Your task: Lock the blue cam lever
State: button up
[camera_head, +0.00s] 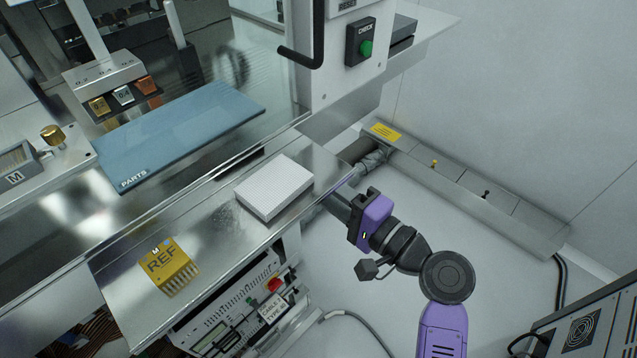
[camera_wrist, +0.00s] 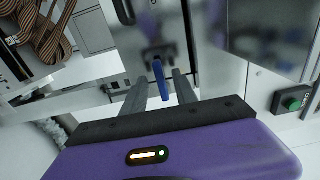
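The blue cam lever (camera_wrist: 160,83) shows in the wrist view as a narrow upright blue bar below a dark mount. My gripper (camera_wrist: 159,88) is open, with one grey finger on each side of the lever and a gap visible on both sides. I cannot tell how deep the lever sits between the fingers. In the head view my purple gripper (camera_head: 340,206) reaches in at the right end of the metal shelf. The shelf edge partly hides its fingers there, and the lever is not visible in that view.
A white ribbed block (camera_head: 275,187) and a yellow REF part (camera_head: 168,267) sit on the metal shelf (camera_head: 215,255) beside my arm. A CHECK panel with a green button (camera_head: 366,48) is above. Brown ribbon cables (camera_wrist: 45,30) show at left in the wrist view.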

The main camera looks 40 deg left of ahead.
jog(key=d, duration=0.6)
jog(key=shift+s+d+b, duration=0.2)
jog(key=shift+s+b, duration=0.05)
jog(key=shift+b, duration=0.1)
jog(key=w+d+f+m+t+h, duration=0.1)
jog(key=w+d+m+t+h, duration=0.15)
jog(key=w+d+t, duration=0.45)
jog(key=s+d+f+t+h, duration=0.3)
jog(key=d+t+h, duration=0.1)
jog(key=d, duration=0.4)
jog(key=s+d+f+t+h, duration=0.2)
jog(key=d+f+t+h, duration=0.15)
jog(key=d, duration=0.45)
jog(key=s+d+n+h, duration=0.1)
jog(key=s+d+h, duration=0.1)
jog(key=s+d, duration=0.3)
jog(key=s+d+r+n+g+h, duration=0.1)
jog(key=s+d+h, duration=0.2)
jog(key=s, duration=1.1)
jog(key=s+d+n+h, duration=0.1)
jog(key=s+d+h, duration=0.2)
jog(key=s+d, duration=0.4)
jog(key=v, duration=0.3)
jog(key=shift+s+d+f, duration=0.2)
jog(key=shift+d+f, duration=0.05)
jog(key=shift+d, duration=0.05)
